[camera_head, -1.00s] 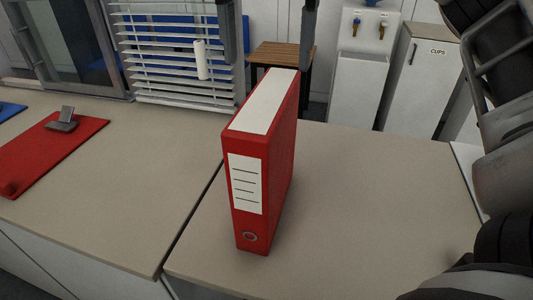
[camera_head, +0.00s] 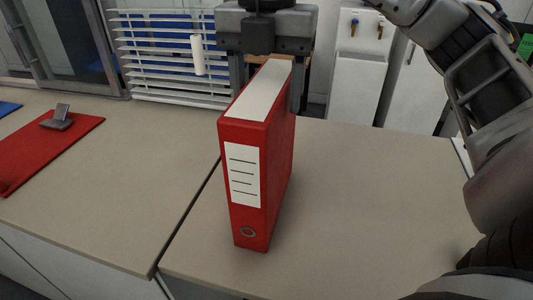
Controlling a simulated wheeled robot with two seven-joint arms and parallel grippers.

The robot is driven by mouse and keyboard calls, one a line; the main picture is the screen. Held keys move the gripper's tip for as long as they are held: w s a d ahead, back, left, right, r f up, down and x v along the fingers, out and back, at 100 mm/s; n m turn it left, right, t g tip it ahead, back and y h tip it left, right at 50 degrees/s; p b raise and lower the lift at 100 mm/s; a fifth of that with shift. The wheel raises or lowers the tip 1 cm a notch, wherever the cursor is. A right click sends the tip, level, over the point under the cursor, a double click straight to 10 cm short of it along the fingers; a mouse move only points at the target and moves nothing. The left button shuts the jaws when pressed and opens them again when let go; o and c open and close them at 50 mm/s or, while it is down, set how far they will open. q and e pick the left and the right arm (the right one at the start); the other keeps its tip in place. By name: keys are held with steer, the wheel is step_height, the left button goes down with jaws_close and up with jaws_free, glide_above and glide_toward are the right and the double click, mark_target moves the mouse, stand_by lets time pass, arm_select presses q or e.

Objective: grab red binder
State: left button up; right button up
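The red binder (camera_head: 279,165) stands upright on the beige counter, its white-labelled spine facing me and a white strip along its top. My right gripper (camera_head: 268,98) is above the far end of the binder, pointing down. Its fingers are apart, one on each side of the binder's far top end. A gap shows between the left finger and the binder. The right finger is close to the binder's right side; whether it touches is unclear. The left fingertip is partly hidden behind the binder. My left gripper is not in view.
The beige counter (camera_head: 370,190) is clear to the right of the binder. A seam between counter sections runs just left of it. White blinds (camera_head: 165,75) stand behind.

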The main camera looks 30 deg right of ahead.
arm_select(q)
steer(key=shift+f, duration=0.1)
arm_select(e)
jaws_close()
steer(key=shift+r, duration=0.2)
